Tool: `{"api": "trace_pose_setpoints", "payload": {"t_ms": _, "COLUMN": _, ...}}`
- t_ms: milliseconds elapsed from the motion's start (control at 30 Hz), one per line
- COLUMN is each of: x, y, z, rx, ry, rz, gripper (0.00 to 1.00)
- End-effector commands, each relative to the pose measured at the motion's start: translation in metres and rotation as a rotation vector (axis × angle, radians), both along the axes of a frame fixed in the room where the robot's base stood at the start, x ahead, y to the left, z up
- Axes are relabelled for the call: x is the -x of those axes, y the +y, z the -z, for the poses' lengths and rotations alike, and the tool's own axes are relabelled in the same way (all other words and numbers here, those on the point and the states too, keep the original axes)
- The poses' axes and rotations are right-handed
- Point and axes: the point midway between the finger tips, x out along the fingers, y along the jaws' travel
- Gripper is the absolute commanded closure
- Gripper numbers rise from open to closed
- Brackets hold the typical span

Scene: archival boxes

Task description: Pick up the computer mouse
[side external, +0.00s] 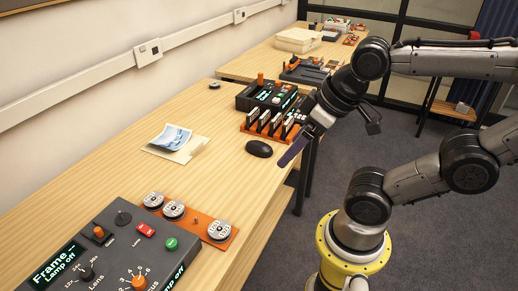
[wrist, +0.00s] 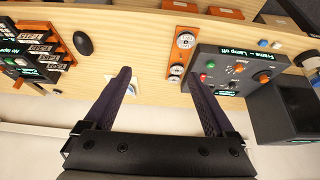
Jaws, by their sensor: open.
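The computer mouse (side external: 259,148) is black and lies on the wooden table near its front edge, just in front of an orange rack. It also shows in the wrist view (wrist: 83,45) at the upper left, to the left of both fingers. My gripper (side external: 296,152) hangs at the table's front edge, to the right of the mouse and apart from it. In the wrist view my gripper (wrist: 160,90) has its two dark fingers spread wide with nothing between them.
An orange rack (side external: 268,124) of cartridges and a dark control box stand behind the mouse. Papers (side external: 176,142) lie to its left. A lamp control panel (side external: 110,250) and an orange strip (side external: 220,231) of reels are at the near end. Bare wood surrounds the mouse.

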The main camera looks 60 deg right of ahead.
Motion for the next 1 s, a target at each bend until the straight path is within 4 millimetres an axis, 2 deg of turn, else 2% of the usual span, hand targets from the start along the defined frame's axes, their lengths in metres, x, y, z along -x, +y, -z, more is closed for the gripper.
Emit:
{"api": "trace_pose_setpoints", "payload": {"t_ms": 367, "x": 0.001, "y": 0.000, "z": 0.000, "rx": 0.020, "ry": 0.004, "rz": -0.038, "gripper": 0.00}}
{"api": "trace_pose_setpoints", "payload": {"t_ms": 467, "x": -0.010, "y": 0.000, "z": -0.021, "rx": 0.057, "ry": -0.030, "rz": -0.103, "gripper": 0.00}}
{"api": "trace_pose_setpoints", "payload": {"t_ms": 600, "x": -0.044, "y": -0.007, "z": -0.048, "rx": 0.107, "ry": -0.019, "rz": -0.162, "gripper": 0.00}}
{"api": "trace_pose_setpoints", "payload": {"t_ms": 733, "x": -0.084, "y": -0.024, "z": -0.064, "rx": 0.142, "ry": 0.025, "rz": -0.179, "gripper": 0.00}}
{"api": "trace_pose_setpoints", "payload": {"t_ms": 867, "x": -0.129, "y": -0.051, "z": -0.067, "rx": 0.162, "ry": 0.088, "rz": -0.176, "gripper": 0.00}}
{"api": "trace_pose_setpoints", "payload": {"t_ms": 1000, "x": -0.176, "y": -0.094, "z": -0.053, "rx": 0.165, "ry": 0.170, "rz": -0.156, "gripper": 0.00}}
